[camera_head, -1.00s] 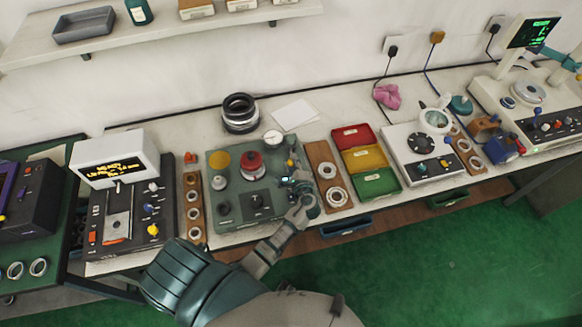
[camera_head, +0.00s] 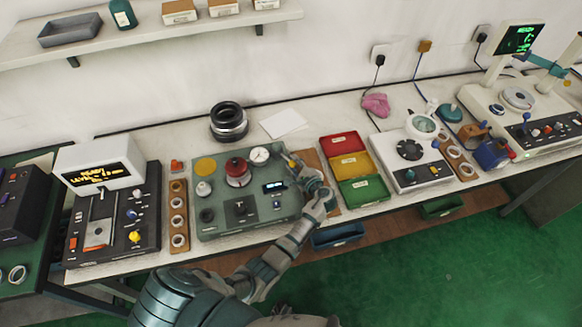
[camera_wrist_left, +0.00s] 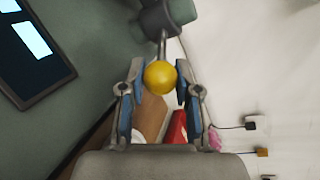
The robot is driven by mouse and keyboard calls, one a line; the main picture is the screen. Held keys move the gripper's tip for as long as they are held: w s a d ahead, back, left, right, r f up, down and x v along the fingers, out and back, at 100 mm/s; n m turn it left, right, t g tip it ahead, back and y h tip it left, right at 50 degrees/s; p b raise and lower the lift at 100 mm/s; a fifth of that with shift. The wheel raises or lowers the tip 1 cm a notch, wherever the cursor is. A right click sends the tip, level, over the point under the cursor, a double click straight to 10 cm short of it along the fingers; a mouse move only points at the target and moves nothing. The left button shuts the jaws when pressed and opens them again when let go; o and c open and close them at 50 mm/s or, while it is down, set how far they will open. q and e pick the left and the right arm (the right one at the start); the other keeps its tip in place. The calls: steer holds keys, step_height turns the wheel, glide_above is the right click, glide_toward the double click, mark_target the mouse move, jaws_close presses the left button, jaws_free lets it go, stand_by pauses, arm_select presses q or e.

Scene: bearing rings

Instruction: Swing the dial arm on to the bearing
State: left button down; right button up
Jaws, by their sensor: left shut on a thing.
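The green bench tester (camera_head: 222,228) stands in front of my left arm. A white round dial (camera_head: 259,156) is at its back right, beside a red-topped round part (camera_head: 238,168) with a pale ring under it. The bearing cannot be told apart clearly there. My left gripper (camera_head: 296,168) is at the tester's right edge. In the left wrist view, a yellow ball knob (camera_wrist_left: 160,77) on a thin metal rod sits between its fingers (camera_wrist_left: 158,88), which are shut on it. The rod leads to a dark grey part (camera_wrist_left: 160,18). My right gripper is not in view.
A brown board (camera_head: 311,160) lies right of the tester, then red, yellow and green bins (camera_head: 351,165). A ring board (camera_head: 178,215) and a black READY machine (camera_head: 120,220) stand left. Stacked black rings (camera_head: 228,121) and white paper (camera_head: 284,123) lie behind.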

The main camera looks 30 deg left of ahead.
arm_select(q)
steer(key=shift+w+r, duration=0.3)
steer(key=shift+w, duration=0.5)
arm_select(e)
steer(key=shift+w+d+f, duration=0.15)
arm_select(q)
steer(key=shift+r, duration=0.1)
steer(key=c, duration=1.1)
jaws_free()
steer(key=shift+f, duration=0.25)
